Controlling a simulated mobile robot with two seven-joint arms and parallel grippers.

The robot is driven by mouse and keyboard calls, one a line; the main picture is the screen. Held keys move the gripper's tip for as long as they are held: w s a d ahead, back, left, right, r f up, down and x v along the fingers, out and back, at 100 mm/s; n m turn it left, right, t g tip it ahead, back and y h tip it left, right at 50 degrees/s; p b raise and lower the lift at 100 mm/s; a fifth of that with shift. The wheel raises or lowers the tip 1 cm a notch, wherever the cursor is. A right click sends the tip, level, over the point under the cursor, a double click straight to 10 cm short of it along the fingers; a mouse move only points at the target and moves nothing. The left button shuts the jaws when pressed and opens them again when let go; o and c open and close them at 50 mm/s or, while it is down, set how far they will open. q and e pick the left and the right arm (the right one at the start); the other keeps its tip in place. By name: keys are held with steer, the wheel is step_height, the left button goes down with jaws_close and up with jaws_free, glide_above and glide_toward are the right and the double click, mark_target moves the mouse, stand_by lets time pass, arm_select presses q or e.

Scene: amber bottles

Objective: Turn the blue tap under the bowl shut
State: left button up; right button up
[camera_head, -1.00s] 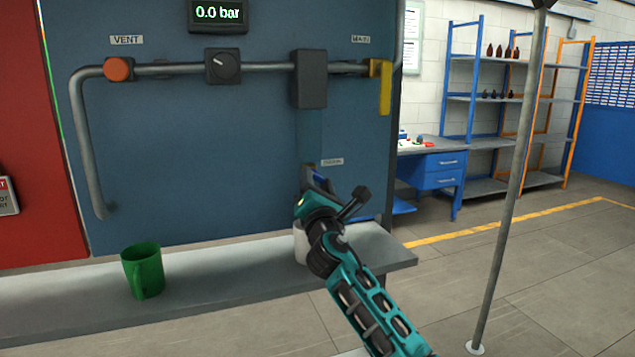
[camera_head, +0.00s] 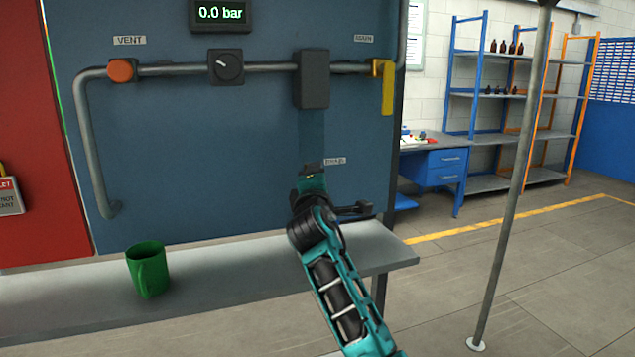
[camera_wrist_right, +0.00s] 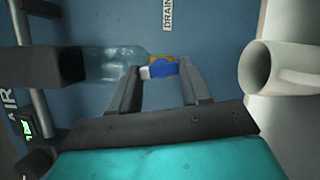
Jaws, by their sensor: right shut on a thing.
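The blue tap (camera_wrist_right: 166,68) shows in the right wrist view, with a brass part beside it, at the end of the clear bowl (camera_wrist_right: 110,64). My right gripper (camera_wrist_right: 158,72) has its fingertips on either side of the tap's handle and is shut on it. In the head view the clear bowl (camera_head: 312,132) hangs below a dark block, and my right gripper (camera_head: 312,168) is at its lower end, hiding the tap. How far the tap is turned I cannot tell. My left gripper is not in view.
A white mug (camera_wrist_right: 285,70) is close to the gripper in the wrist view; my arm hides it in the head view. A green mug (camera_head: 148,270) stands on the grey shelf (camera_head: 215,272). A yellow handle (camera_head: 387,88) and dark knob (camera_head: 226,67) are on the pipe above.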

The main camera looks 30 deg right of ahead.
steer(key=shift+m, duration=0.4)
steer(key=o, duration=1.1)
steer(key=shift+c, duration=0.2)
steer(key=shift+s, duration=0.1)
steer(key=v, duration=1.2)
steer(key=shift+s+a+b, duration=0.3)
steer(key=shift+b, duration=0.1)
steer(key=shift+r, duration=0.1)
